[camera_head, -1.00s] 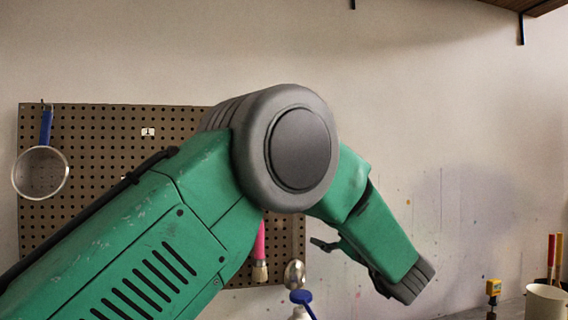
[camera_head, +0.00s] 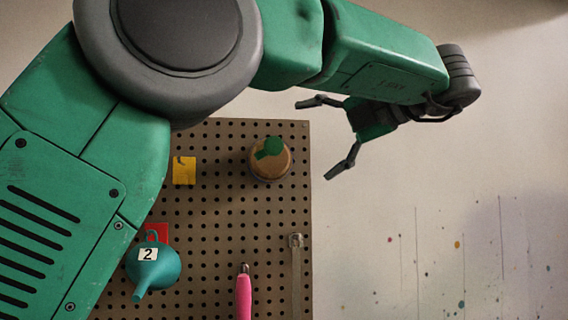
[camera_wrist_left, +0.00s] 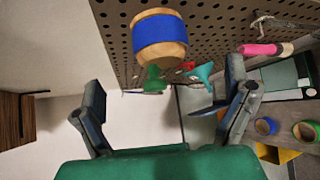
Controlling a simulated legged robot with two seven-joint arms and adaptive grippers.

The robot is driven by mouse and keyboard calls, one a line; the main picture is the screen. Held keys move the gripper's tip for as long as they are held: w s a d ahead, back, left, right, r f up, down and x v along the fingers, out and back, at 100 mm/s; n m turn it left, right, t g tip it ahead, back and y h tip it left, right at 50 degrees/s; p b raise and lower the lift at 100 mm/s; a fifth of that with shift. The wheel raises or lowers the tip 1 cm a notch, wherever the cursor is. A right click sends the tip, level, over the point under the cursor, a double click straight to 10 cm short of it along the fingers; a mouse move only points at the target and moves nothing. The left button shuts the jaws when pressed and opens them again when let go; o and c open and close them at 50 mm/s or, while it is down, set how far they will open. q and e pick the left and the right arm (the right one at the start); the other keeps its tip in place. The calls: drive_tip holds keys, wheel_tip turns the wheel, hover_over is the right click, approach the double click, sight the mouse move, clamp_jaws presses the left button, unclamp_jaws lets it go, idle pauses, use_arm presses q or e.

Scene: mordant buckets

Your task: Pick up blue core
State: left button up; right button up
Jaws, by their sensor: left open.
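The blue core is most likely the wooden cylinder with a wide blue band (camera_wrist_left: 160,38) at the pegboard in the left wrist view, with a green knob-like piece below it. What looks like the same cylinder (camera_head: 270,165) shows nearly end-on in the head view, green patch on its face, blue band not visible. My left gripper (camera_head: 318,140) is open and empty to the right of it, fingers pointing left towards the board, apart from it. In the left wrist view my open fingers (camera_wrist_left: 165,82) frame the area under the cylinder. My right gripper is out of view.
The pegboard (camera_head: 215,215) also holds a yellow tag (camera_head: 184,170), a teal funnel (camera_head: 153,268) marked 2 and a pink-handled tool (camera_head: 243,295). Rolls with blue and green rings (camera_wrist_left: 265,127) sit at lower right in the wrist view.

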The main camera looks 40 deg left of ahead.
sight(289, 153)
use_arm(q)
drive_tip(key=x, duration=0.9)
drive_tip(key=shift+a+f, duration=0.1)
drive_tip(key=shift+d, duration=0.55)
drive_tip(key=shift+c, duration=1.3)
drive_tip(key=shift+a, duration=0.15)
drive_tip(key=c, duration=0.7)
drive_tip(key=shift+a, duration=0.25)
drive_tip(key=shift+c, duration=0.2)
drive_tip(key=shift+f, duration=0.1)
